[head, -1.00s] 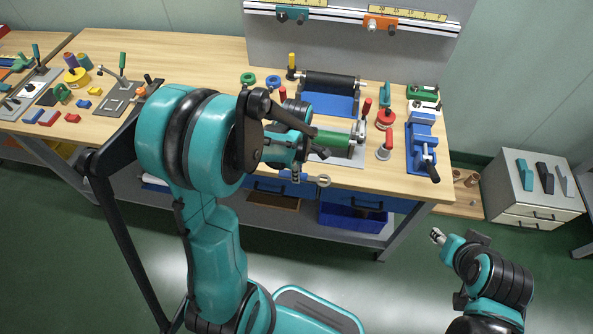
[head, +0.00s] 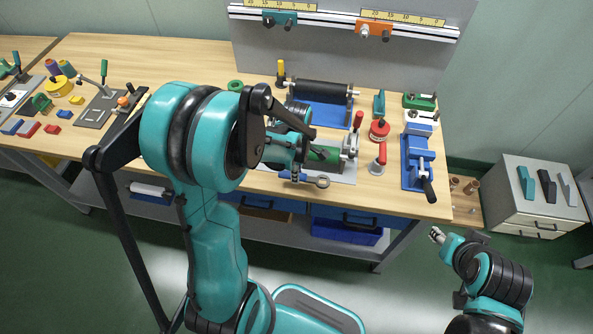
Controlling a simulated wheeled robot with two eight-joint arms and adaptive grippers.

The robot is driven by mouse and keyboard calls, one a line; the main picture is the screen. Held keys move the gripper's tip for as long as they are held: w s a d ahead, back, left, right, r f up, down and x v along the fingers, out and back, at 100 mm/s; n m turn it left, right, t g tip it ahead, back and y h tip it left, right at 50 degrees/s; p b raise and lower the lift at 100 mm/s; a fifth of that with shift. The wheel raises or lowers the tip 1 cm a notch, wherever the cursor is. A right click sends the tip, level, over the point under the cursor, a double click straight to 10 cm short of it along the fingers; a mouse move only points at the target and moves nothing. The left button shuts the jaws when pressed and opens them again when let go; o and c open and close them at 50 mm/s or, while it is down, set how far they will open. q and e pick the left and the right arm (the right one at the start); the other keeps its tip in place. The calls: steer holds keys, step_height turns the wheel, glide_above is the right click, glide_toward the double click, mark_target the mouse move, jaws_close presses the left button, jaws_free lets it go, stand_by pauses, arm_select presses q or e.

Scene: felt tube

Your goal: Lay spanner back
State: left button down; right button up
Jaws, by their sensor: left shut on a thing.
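The spanner (head: 312,181) is a small grey metal tool with a ring end pointing right. My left gripper (head: 296,174) is shut on it and holds it near the front of the workbench, in front of the grey fixture plate with the green felt tube (head: 323,157). Whether the spanner touches the bench top cannot be told. My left arm hides part of the fixture and the bench behind it. My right gripper (head: 437,236) is low on the right, away from the bench, and its fingers are too small to read.
A black roller on a blue base (head: 320,112) stands behind the fixture. A red-handled tool (head: 378,160) and a blue vise (head: 417,165) stand to its right. A grey cabinet (head: 540,190) stands further right. Bare bench top (head: 400,203) shows along the front edge.

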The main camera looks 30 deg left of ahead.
mark_target(297, 185)
arm_select(q)
steer(key=shift+f+b, duration=1)
steer(key=shift+f, duration=0.7)
steer(key=shift+f+b, duration=0.4)
steer(key=shift+b, duration=0.05)
steer(key=shift+s+f+b, duration=0.15)
steer(key=shift+b, duration=0.15)
steer(key=c, duration=1.3)
jaws_free()
steer(key=shift+o, duration=0.2)
step_height(297, 185, up, 12)
